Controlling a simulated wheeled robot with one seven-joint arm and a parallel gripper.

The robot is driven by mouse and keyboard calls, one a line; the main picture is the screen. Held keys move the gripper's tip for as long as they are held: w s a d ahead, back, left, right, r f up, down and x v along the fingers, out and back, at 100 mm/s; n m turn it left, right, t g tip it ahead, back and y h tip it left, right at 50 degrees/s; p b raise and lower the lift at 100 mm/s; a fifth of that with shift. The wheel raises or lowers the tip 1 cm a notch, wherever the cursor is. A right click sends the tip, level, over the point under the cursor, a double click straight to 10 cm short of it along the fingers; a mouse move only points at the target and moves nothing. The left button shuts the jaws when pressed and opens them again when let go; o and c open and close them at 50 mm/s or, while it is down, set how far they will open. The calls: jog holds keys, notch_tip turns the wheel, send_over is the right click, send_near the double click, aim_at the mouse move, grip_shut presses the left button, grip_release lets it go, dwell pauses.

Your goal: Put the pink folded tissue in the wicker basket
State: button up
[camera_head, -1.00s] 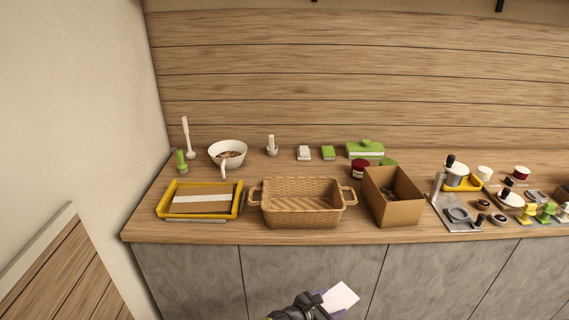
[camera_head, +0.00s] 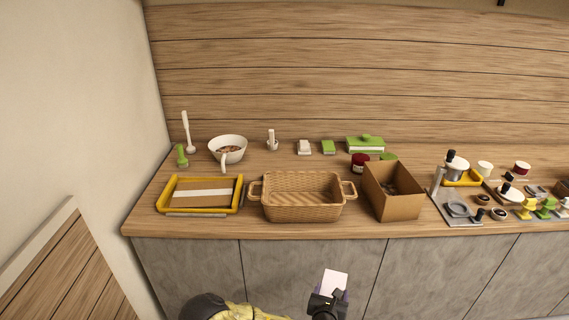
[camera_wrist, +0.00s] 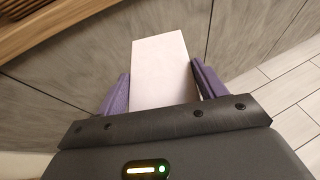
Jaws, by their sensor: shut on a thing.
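The folded tissue (camera_head: 335,283) looks pale pink, nearly white, and flat. My gripper (camera_head: 330,296) is shut on it and holds it in front of the grey cabinet doors, below the counter's front edge. In the wrist view the tissue (camera_wrist: 160,70) sticks out from between the two purple fingers of my gripper (camera_wrist: 158,92). The wicker basket (camera_head: 303,210) stands on the counter, above and slightly left of my gripper in the head view. It has a handle at each end and looks empty.
A yellow-rimmed tray (camera_head: 169,209) is left of the basket and an open cardboard box (camera_head: 401,206) is close on its right. A white bowl (camera_head: 228,143), a dark red jar (camera_head: 359,161) and a green box (camera_head: 365,146) stand behind. The counter's front edge (camera_head: 300,230) lies between my gripper and the basket.

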aim_at(335, 284)
jog(key=r+n+y, duration=0.1)
jog(key=r, duration=0.1)
jog(key=d+r+n+y, duration=0.1)
jog(key=r+y, duration=0.1)
jog(key=shift+w+n, duration=0.1)
jog(key=shift+n, duration=0.3)
jog(key=shift+a+r+n+t+y, duration=0.2)
jog(key=shift+r+n+t+y, duration=0.15)
jog(key=shift+r+y, duration=0.25)
jog(key=shift+f, duration=0.1)
jog(key=s+f, duration=0.4)
jog(key=f, duration=0.1)
jog(key=shift+s+f, duration=0.15)
jog(key=shift+s, duration=0.15)
jog(key=shift+a, duration=0.1)
